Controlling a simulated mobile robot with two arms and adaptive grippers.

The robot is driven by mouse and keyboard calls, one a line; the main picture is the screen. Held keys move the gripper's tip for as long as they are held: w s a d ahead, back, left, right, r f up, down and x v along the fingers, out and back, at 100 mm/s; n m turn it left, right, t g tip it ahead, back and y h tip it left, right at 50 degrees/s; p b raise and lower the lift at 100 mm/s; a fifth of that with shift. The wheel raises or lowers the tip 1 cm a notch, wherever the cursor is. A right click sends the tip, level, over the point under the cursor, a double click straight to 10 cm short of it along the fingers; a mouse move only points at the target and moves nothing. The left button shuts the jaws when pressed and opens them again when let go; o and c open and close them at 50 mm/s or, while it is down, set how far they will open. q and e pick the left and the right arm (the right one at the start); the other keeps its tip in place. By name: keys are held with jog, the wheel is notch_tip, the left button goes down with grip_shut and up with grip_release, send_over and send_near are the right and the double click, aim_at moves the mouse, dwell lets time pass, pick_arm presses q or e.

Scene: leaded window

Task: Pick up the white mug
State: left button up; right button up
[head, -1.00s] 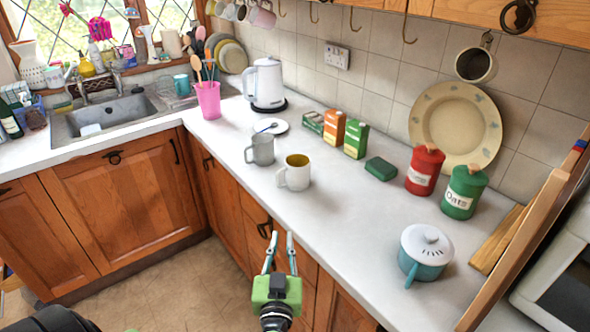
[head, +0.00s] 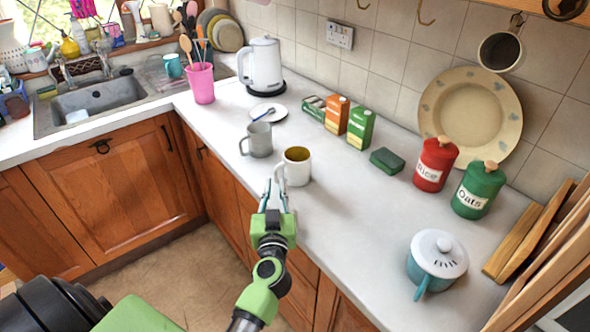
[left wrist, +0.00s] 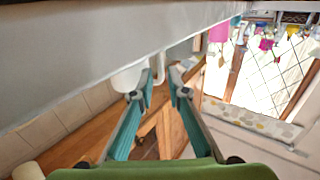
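The white mug (head: 298,170), yellowish inside, stands upright on the worktop, its handle towards the left. My left gripper (head: 276,187) is open and empty, with its two fingers pointing at the handle side of the mug. In the left wrist view the fingertips (left wrist: 163,80) are apart. The white mug (left wrist: 126,79) shows there just past the left finger, partly hidden by it, and its handle appears near the gap between the fingers. I cannot tell whether a finger touches the mug. My right gripper is not in view.
A grey mug (head: 257,140) stands close behind and left of the white mug. A saucer with a spoon (head: 268,113), a kettle (head: 264,66) and a pink utensil pot (head: 201,84) are farther back. Tins and a teal pot (head: 437,262) stand right. The worktop (head: 350,215) between is clear.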

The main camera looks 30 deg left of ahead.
aim_at(275, 176)
pick_arm(q)
jog(key=x, duration=0.4)
jog(key=shift+w+a, duration=0.1)
jog(key=shift+w, duration=0.1)
jog(key=shift+w+a, duration=0.2)
jog(key=shift+w, duration=0.1)
jog(key=shift+s, duration=0.1)
grip_shut()
jog(key=shift+r, duration=0.1)
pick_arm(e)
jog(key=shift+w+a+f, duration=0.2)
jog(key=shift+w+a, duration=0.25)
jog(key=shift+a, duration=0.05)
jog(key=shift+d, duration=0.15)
pick_arm(q)
jog(key=shift+r, duration=0.1)
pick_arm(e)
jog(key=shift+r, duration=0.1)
